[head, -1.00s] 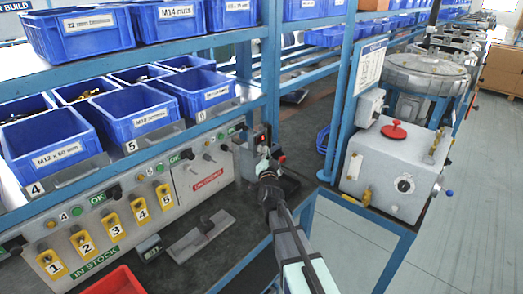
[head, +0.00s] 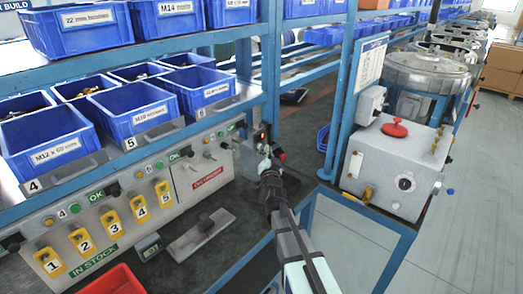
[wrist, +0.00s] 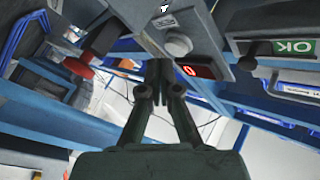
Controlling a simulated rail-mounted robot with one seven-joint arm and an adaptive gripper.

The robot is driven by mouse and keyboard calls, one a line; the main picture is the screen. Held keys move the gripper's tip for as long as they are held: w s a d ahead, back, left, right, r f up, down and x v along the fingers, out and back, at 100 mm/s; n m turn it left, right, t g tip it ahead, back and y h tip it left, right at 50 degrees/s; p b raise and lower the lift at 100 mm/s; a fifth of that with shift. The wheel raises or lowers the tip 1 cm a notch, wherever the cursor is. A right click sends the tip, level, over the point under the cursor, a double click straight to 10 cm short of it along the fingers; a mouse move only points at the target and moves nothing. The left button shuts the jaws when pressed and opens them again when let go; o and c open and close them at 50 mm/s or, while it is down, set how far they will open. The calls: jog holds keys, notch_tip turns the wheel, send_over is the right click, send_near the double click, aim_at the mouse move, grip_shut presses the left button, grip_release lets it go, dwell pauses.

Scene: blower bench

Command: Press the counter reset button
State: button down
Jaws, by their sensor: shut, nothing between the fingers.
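My gripper (wrist: 158,68) is shut and empty. In the wrist view its fingertips are just beside a round grey button (wrist: 178,45) on a grey box. A small red-digit display (wrist: 187,71), which seems to read 0, is by the button. I cannot tell whether the fingertips touch the button or stop short of it. In the head view my gripper (head: 269,160) is at the far right end of the grey panel, close to the small grey box (head: 252,145). The button is not clear there.
A grey panel with yellow numbered tags (head: 109,226) runs along the bench. Blue bins (head: 128,115) stand above it. A blue post (head: 272,70) rises close behind my gripper. A grey machine with a red knob (head: 395,129) is at right. A red bin (head: 112,280) is in front.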

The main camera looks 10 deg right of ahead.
jog(key=shift+s+d, duration=0.1)
dwell(0.3)
jog(key=s+d+b, duration=0.3)
jog(key=b, duration=0.1)
jog(key=shift+s+d+b, duration=0.1)
jog(key=shift+s+b, duration=0.25)
dwell(0.5)
